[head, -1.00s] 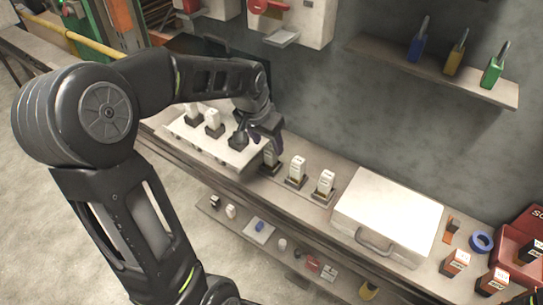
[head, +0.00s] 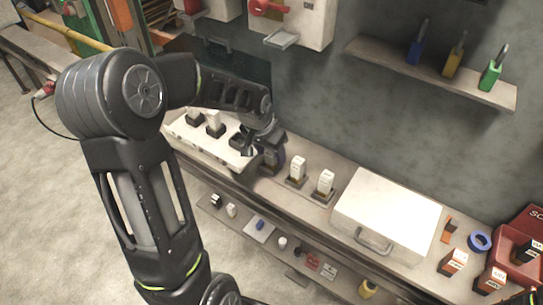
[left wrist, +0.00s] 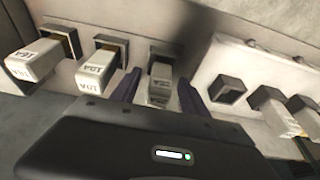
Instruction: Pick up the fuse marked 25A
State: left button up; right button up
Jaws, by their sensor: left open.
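My left gripper (head: 268,160) is over the bench at the right end of the white fuse panel (head: 205,140). It is open in the left wrist view (left wrist: 159,80), with a white fuse (left wrist: 160,88) in a black base between its dark fingers. I cannot see whether the fingers touch it, and its marking is too small to read. Two more white fuses stand in black bases beside it, one nearer (head: 298,168) and one farther right (head: 325,183). They also show in the left wrist view (left wrist: 101,66) (left wrist: 35,62), with upside-down labels that I cannot read surely.
The panel has an empty black socket (left wrist: 230,90) beside more white fuses (left wrist: 272,104). A white case (head: 390,213) stands to the right on the bench, then blue tape (head: 480,241) and a red bin (head: 512,262). Padlocks stand on the wall shelf (head: 430,75).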

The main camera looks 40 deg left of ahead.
dwell(0.4)
pick_arm(q)
grip_shut()
dwell(0.4)
